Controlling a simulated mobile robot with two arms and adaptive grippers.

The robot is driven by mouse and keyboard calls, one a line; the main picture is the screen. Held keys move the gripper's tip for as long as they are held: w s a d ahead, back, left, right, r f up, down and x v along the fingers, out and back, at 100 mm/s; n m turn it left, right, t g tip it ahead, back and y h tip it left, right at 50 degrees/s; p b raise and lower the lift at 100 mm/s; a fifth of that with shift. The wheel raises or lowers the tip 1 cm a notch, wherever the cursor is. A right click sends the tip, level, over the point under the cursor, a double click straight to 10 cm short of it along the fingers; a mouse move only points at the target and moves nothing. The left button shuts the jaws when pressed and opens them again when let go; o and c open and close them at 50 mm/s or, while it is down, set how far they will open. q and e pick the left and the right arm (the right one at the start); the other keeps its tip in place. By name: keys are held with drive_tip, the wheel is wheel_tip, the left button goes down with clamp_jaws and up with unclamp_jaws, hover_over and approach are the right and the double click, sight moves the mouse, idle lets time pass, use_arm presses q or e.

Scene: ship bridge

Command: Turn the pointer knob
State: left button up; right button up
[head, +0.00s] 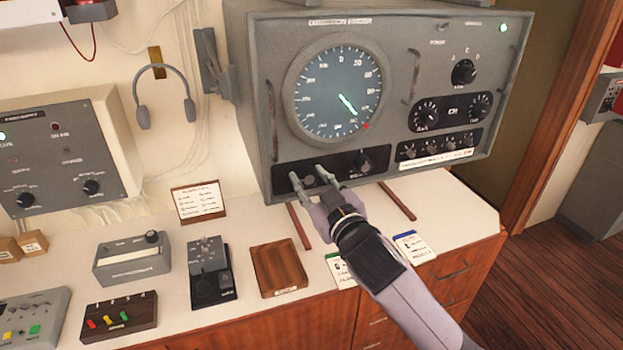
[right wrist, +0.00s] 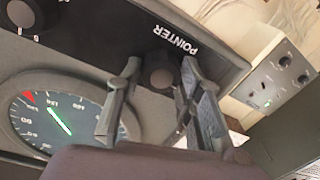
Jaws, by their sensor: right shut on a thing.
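The grey console has a round dial (head: 338,92) with a green needle pointing to the lower right and a red mark at the rim just beyond it. Below the dial is a black strip with the pointer knob (head: 309,180) at its left. The fingers partly hide the knob. My left gripper is not in view.
A second knob (head: 363,162) sits right of the pointer knob on the same strip. Below the console, the white counter holds a brown wooden tray (head: 283,268), a small black device (head: 211,274) and cards (head: 414,247). A headset (head: 160,95) hangs on the wall.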

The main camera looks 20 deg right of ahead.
drive_tip(key=o, duration=1.2)
drive_tip(key=shift+c, duration=0.2)
drive_tip(key=s, duration=0.7)
drive_tip(key=shift+s+d, duration=0.25)
drive_tip(key=shift+d, duration=0.2)
